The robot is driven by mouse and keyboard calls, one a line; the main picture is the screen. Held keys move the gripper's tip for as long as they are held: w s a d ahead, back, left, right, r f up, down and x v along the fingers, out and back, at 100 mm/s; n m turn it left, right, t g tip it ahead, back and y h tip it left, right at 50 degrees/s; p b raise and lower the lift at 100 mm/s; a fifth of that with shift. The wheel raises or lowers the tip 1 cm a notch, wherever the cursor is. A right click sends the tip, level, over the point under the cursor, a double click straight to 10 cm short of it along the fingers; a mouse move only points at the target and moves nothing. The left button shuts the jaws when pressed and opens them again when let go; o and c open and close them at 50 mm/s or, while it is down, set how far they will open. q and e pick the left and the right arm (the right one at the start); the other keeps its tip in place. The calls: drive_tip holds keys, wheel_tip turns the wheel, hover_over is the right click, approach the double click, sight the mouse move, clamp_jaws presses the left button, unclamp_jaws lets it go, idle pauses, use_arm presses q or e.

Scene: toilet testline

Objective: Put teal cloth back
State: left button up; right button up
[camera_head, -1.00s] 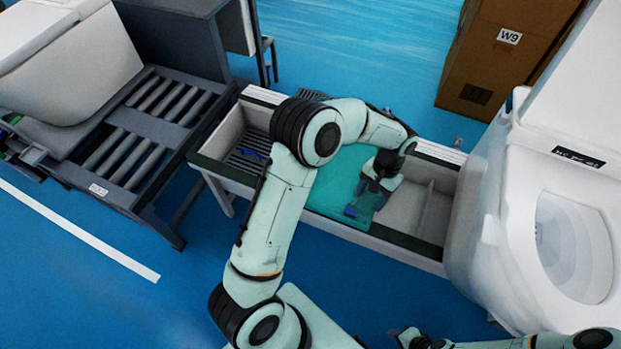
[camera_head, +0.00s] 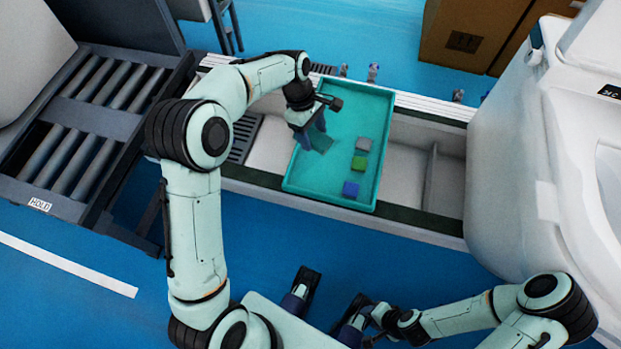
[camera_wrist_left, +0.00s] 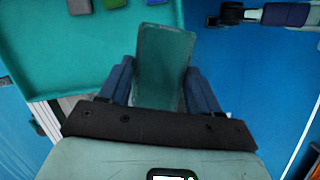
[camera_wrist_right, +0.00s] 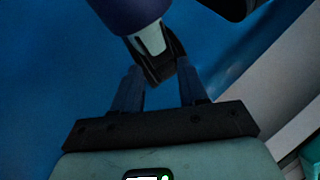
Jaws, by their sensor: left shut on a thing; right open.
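The teal cloth (camera_wrist_left: 163,65), a flat, dull teal rectangle, stands between the fingers of my left gripper (camera_wrist_left: 160,88), which is shut on it. In the head view the cloth (camera_head: 322,143) shows just beyond the fingertips of my left gripper (camera_head: 312,134), over the left part of a teal tray (camera_head: 301,181). I cannot tell whether the cloth touches the tray. A grey block (camera_head: 363,144), a green block (camera_head: 359,163) and a blue block (camera_head: 351,188) lie in the tray's right half. My right gripper (camera_head: 350,318) is open and empty, low in front, away from the tray.
The tray sits across a long grey trough (camera_head: 260,150) with a divided right end. A white toilet (camera_head: 560,150) stands to the right. A roller conveyor (camera_head: 85,130) is at the left. A brown box (camera_head: 470,35) is behind. Blue floor lies open in front.

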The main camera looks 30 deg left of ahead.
use_arm(q)
drive_tip(key=a+n+b, duration=0.1)
drive_tip(key=w+n+t+b, duration=0.1)
drive_tip(key=n, duration=0.1)
drive_tip(key=shift+a+f, duration=0.35)
drive_tip(key=shift+f, duration=0.05)
drive_tip(key=b, duration=0.3)
hover_over(312, 170)
drive_tip(key=shift+n, duration=0.3)
drive_tip(key=f, duration=0.9)
drive_tip(key=a+f, duration=0.1)
drive_tip(key=f, duration=0.3)
drive_tip(key=shift+s+f, duration=0.2)
drive_tip(key=shift+f, duration=0.05)
drive_tip(key=shift+f+b, duration=0.8)
drive_tip(key=shift+f, duration=2.25)
use_arm(e)
drive_tip(key=w+d+f+t+h, duration=0.1)
drive_tip(key=w+d+f+t, duration=0.1)
drive_tip(key=w+f, duration=0.4)
drive_tip(key=shift+w+d+f, duration=0.35)
drive_tip(key=shift+d+f, duration=0.25)
drive_tip(key=shift+f, duration=0.75)
use_arm(q)
drive_tip(key=shift+d, duration=0.1)
drive_tip(key=shift+f, duration=0.2)
drive_tip(key=o, duration=0.9)
drive_tip(key=shift+o, duration=0.2)
use_arm(e)
drive_tip(key=shift+w, duration=0.1)
